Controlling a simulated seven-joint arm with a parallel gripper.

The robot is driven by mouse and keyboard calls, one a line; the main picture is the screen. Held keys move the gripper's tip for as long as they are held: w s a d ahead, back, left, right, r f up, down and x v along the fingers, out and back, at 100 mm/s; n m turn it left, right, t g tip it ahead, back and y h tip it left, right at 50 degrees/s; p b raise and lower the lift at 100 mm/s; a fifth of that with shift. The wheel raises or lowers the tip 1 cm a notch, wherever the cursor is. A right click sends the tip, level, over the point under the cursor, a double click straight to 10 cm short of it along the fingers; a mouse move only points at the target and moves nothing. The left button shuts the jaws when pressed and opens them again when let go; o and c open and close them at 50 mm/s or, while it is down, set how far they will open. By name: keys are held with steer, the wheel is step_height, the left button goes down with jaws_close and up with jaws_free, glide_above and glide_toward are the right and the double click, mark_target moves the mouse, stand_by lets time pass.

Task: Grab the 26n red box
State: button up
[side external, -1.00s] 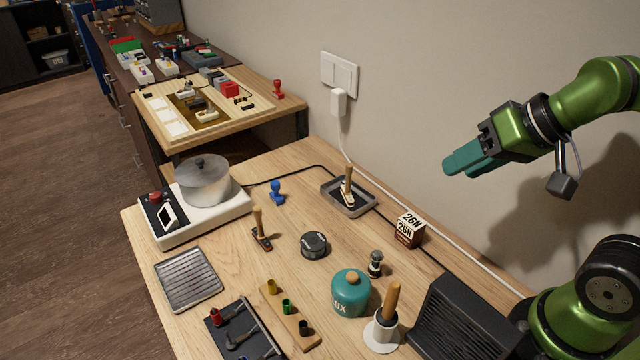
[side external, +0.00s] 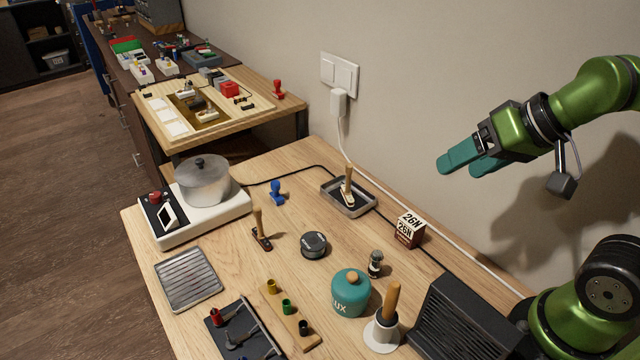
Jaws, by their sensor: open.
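The 26N box (side external: 409,230) is a small cube with dark red-brown lower sides and a pale top part marked "26N". It sits on the wooden table near the wall, right of centre. My gripper (side external: 464,166) has teal fingers and is open and empty. It is in the air above and to the right of the box, well clear of it, with the fingers pointing left.
A tray with a wooden-handled tool (side external: 348,197) is left of the box, and a small dark-topped jar (side external: 375,264) is in front. A teal pot (side external: 350,293), a wooden-handled brush (side external: 386,318) and a black ribbed unit (side external: 462,318) stand nearer. A white cable (side external: 445,238) runs behind the box.

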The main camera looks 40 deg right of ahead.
steer(key=n+g+h, duration=0.2)
steer(key=n+g, duration=0.2)
steer(key=g, duration=0.3)
glide_above(412, 220)
step_height(412, 220, down, 7)
steer(key=f, duration=1.1)
steer(key=shift+w+d, duration=0.15)
steer(key=shift+d, duration=0.15)
steer(key=shift+s+a+f, duration=0.1)
steer(key=shift+a+f, duration=0.05)
steer(key=shift+f, duration=1.25)
steer(key=shift+s+a+f, duration=0.1)
steer(key=shift+a+f, duration=0.05)
steer(key=shift+f, duration=1.2)
